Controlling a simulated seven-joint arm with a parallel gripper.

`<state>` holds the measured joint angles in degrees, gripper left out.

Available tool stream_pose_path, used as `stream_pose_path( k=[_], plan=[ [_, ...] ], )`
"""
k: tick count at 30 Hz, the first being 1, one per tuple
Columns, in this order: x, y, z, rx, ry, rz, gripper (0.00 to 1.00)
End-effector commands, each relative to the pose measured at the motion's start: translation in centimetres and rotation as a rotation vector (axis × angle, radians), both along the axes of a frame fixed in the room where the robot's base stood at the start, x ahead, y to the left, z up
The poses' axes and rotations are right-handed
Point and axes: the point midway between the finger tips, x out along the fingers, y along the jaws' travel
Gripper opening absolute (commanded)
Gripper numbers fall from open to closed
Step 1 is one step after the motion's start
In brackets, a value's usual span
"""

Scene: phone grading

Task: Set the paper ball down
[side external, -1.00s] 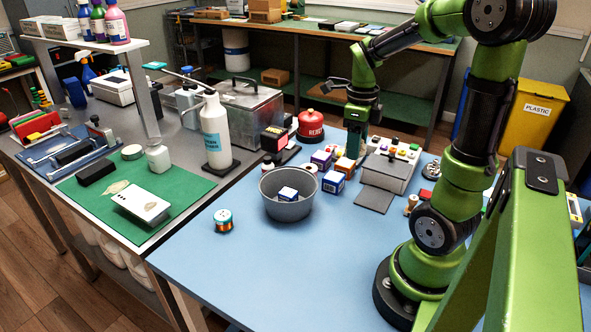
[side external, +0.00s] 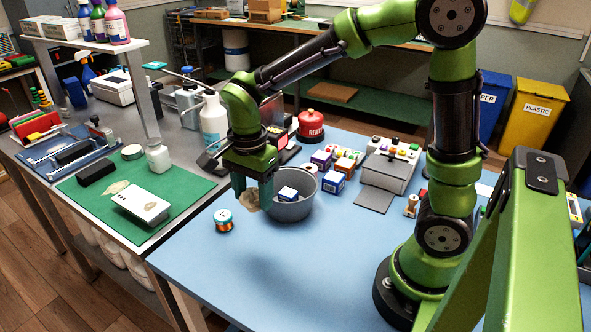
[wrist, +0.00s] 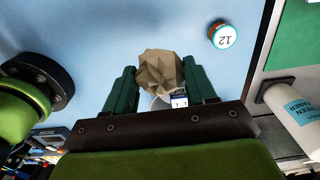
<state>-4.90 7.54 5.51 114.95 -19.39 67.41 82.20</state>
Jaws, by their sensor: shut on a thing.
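The paper ball (wrist: 160,71) is a crumpled tan lump held between the two green fingers in the wrist view. It also shows in the side view (side external: 251,200), partly hidden by a finger. My gripper (side external: 254,198) is shut on it and points down above the blue table (side external: 300,270), just left of the grey bowl (side external: 294,209). The ball appears held above the table, in front of the bowl's left rim; I cannot tell its exact height.
A blue and white box (side external: 288,194) is in the bowl. Small boxes (side external: 333,182) stand right of the bowl. The table's front is clear.

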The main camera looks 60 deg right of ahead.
Motion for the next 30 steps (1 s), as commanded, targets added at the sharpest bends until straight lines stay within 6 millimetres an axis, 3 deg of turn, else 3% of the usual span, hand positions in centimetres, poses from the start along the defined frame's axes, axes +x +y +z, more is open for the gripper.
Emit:
stream_pose_path(
  k=[15, 27, 30],
  plan=[
    [-0.1, 0.0, -8.1, 0.001, 0.003, -0.004, 0.28],
    [0.0, -0.1, -13.0, 0.001, 0.001, -0.005, 0.28],
    [0.0, 0.0, -13.3, 0.001, -0.002, -0.006, 0.28]
  ],
)
